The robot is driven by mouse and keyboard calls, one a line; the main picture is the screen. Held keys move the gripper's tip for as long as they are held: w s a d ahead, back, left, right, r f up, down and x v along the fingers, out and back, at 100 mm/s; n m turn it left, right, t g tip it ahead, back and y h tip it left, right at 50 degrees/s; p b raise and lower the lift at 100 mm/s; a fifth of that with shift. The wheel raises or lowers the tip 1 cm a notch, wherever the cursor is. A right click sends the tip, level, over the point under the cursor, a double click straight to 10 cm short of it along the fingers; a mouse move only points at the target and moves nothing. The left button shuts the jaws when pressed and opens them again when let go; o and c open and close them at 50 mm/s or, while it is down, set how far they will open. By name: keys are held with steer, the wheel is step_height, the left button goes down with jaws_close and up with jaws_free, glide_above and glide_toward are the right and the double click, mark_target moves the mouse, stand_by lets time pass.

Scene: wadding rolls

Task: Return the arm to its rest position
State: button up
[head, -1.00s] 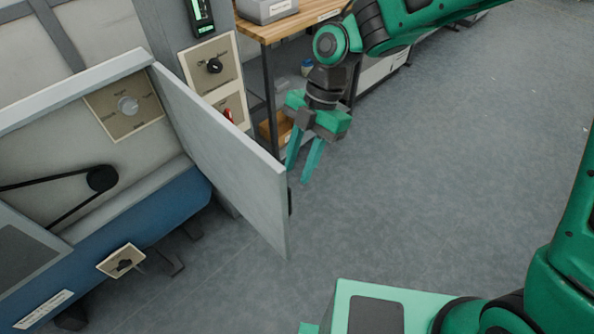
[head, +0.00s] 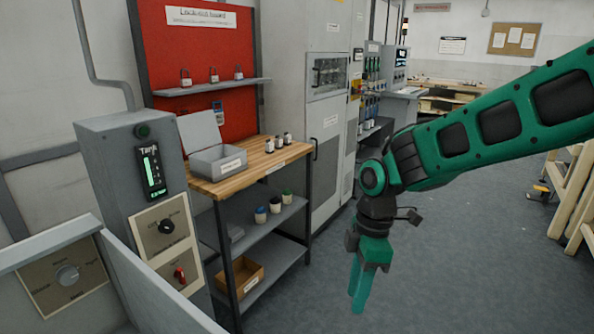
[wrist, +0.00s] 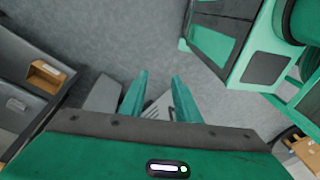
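My green arm comes in from the right in the head view and bends down at the wrist. My gripper (head: 358,298) hangs pointing down over the grey floor (head: 420,270), to the right of the wooden-topped bench. In the wrist view my gripper (wrist: 160,76) has its two teal fingers apart, with nothing held between them. Floor and a grey slotted part show beyond the fingers. My green base shows at the upper right of the wrist view.
An open machine cover (head: 150,290) stands at lower left beside a grey control post (head: 112,165). The bench (head: 215,186) carries a grey box (head: 217,164) with its lid up. Cabinets (head: 322,120) stand behind. Floor is clear right of the gripper; wooden trestles (head: 577,200) stand far right.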

steer(key=s+d+r+m+t+h, duration=0.1)
steer(key=s+d+r+m, duration=0.15)
steer(key=d+m, duration=0.6)
steer(key=s+d+r+m, duration=0.2)
steer(key=s+d+m, duration=0.25)
steer(key=d, duration=0.65)
steer(key=s+d+m, duration=0.9)
steer(key=s+m, duration=0.2)
steer(key=shift+s, duration=0.3)
steer(key=shift+f, duration=0.1)
